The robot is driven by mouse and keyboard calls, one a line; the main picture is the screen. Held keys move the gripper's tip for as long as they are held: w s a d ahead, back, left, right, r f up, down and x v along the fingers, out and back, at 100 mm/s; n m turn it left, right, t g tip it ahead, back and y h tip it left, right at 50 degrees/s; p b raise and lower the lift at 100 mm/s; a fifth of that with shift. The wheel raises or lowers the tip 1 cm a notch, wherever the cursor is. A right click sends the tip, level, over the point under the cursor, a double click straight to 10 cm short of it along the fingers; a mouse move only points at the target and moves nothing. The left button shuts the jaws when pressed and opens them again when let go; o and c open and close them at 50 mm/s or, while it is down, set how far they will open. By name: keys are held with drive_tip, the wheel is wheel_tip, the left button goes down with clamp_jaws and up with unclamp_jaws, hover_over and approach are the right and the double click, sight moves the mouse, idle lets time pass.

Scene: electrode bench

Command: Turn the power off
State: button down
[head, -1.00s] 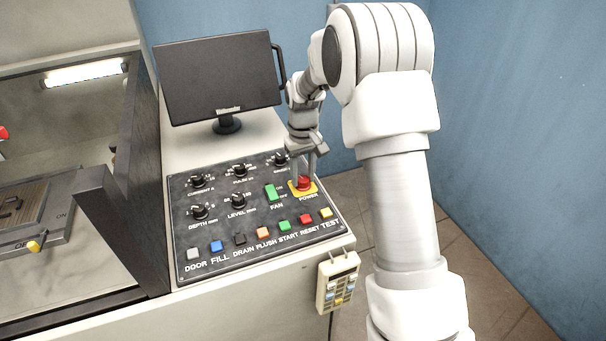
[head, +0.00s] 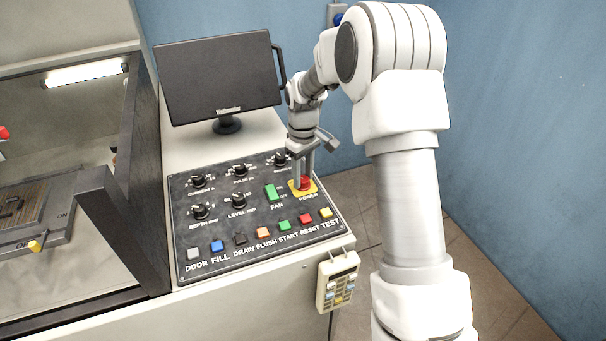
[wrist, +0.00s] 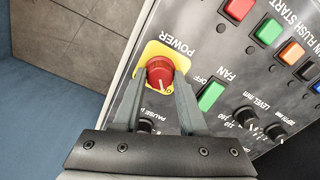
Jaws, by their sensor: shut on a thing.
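The red round POWER knob (head: 304,183) sits on a yellow square plate (head: 312,191) at the right side of the black control panel (head: 185,245). In the wrist view the red knob (wrist: 160,72) carries a pale mark on its face. My gripper (head: 305,178) points down from above at the knob. In the wrist view its two fingers (wrist: 160,84) lie on either side of the knob and are shut on it. Part of the knob's sides is hidden by the fingers.
A green FAN switch (head: 271,192) is just left of the power knob. Black dials (head: 238,200) and a row of coloured buttons (head: 263,233) share the panel. A monitor (head: 220,78) stands behind. A handheld keypad (head: 338,281) hangs on the front edge.

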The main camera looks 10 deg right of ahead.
sight(303, 178)
drive_tip(key=shift+c, duration=2.3)
unclamp_jaws()
wheel_tip(303, 178, up, 17)
drive_tip(key=p, duration=0.1)
drive_tip(key=shift+r, duration=0.2)
